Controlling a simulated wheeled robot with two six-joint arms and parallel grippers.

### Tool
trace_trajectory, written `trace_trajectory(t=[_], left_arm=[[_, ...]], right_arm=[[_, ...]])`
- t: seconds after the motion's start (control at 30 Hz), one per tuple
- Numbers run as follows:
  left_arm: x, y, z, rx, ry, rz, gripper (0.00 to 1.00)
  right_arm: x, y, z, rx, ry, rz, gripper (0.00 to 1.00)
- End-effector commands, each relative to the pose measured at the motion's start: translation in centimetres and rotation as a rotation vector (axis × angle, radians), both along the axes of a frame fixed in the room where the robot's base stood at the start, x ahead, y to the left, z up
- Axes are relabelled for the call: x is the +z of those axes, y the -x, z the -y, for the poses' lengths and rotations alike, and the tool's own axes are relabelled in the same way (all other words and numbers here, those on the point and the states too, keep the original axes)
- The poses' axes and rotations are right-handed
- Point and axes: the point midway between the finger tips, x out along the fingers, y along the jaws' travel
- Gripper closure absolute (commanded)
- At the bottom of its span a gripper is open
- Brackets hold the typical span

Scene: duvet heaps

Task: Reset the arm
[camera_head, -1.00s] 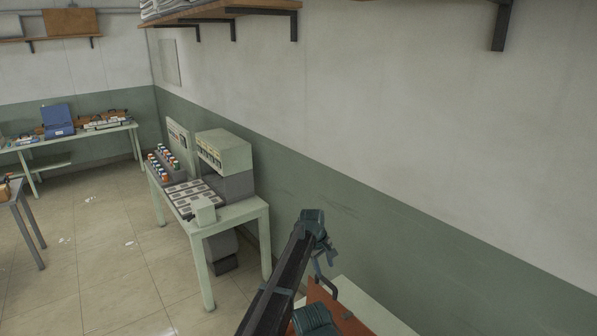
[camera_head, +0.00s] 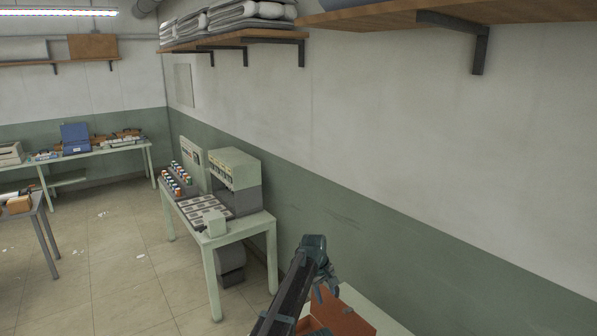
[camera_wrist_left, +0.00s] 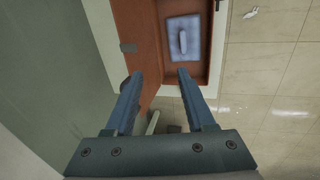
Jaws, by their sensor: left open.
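My left arm comes up from the bottom of the head view and bends at its wrist. Its gripper (camera_head: 328,281) points down over an open brown-red case (camera_head: 346,318) at the bottom edge. In the left wrist view the two fingers of my left gripper (camera_wrist_left: 158,84) are apart with nothing between them. The open case (camera_wrist_left: 140,45) lies below them, with a pale blue piece (camera_wrist_left: 175,28) inside. My right gripper is not in view.
The case is on a pale table (camera_head: 378,315) against the green and white wall. A pale green bench (camera_head: 245,228) with equipment stands left of the arm. Wall shelves (camera_head: 370,15) hang above. The tiled floor (camera_head: 125,265) at left is largely open.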

Motion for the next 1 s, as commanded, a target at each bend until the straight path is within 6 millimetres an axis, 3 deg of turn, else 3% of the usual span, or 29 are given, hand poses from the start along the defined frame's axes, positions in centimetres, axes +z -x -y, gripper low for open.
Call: trace_trajectory(t=[0.23,0.47,0.57,0.8,1.0], left_arm=[[-0.1,3.0,-3.6,-0.053,-0.031,0.007,0.45],[-0.3,8.2,-9.1,-0.146,-0.081,0.016,0.45],[-0.4,11.5,-12.1,-0.203,-0.112,0.017,0.45],[-0.6,22.3,-20.2,-0.390,-0.197,0.009,0.45],[-0.7,29.6,-24.4,-0.520,-0.247,-0.009,0.45]], right_arm=[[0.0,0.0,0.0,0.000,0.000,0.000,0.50],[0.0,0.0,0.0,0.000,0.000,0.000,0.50],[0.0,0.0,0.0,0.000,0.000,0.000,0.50],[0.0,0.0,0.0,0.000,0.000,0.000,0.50],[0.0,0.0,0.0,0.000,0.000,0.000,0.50]])
